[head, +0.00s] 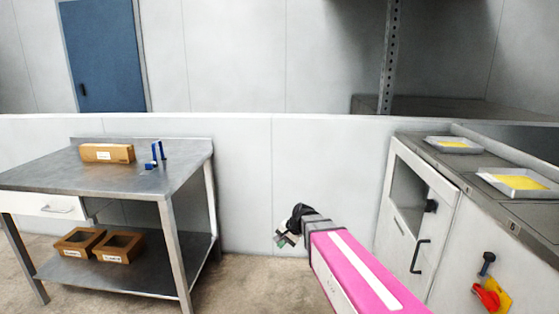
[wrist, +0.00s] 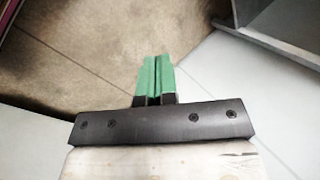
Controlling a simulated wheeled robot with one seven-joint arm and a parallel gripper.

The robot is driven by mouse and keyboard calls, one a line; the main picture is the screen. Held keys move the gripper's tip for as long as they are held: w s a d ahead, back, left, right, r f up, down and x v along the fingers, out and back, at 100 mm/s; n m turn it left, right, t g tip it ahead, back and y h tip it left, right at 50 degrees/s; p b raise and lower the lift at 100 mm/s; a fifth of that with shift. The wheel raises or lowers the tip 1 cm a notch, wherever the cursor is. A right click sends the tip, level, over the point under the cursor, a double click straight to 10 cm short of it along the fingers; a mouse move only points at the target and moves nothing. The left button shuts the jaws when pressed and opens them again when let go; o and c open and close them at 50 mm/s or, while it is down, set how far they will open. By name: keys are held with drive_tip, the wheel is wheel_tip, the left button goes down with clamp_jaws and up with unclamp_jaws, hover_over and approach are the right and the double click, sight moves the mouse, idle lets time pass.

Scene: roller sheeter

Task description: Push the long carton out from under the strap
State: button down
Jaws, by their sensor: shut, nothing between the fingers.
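The long carton (head: 107,153) is a brown box with a white label. It lies on the steel table at the left, near the table's back edge. A small blue upright piece (head: 157,154), which looks like the strap, stands just right of the carton; a narrow gap shows between them. My gripper (head: 283,239) is in front of the low wall, right of the table and well away from the carton. In the wrist view its green fingers (wrist: 155,76) are together and empty, with floor beyond them. Neither carton nor strap shows in the wrist view.
The steel table (head: 125,181) has a drawer and a lower shelf holding two open brown boxes (head: 118,246). White cabinets (head: 411,195) with trays (head: 519,181) on top stand at the right. Open floor lies between table and cabinets.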

drive_tip(key=s+d+f+n+h, duration=0.2)
drive_tip(key=s+d, duration=0.4)
drive_tip(key=d, duration=0.3)
drive_tip(key=s+d+f+n+g+h, duration=0.1)
drive_tip(key=s+d+f+n+h, duration=0.1)
drive_tip(key=s+d, duration=0.4)
drive_tip(key=d+n+h, duration=0.1)
drive_tip(key=d, duration=0.2)
drive_tip(key=shift+s+f+g, duration=0.2)
drive_tip(key=shift+s+g, duration=0.1)
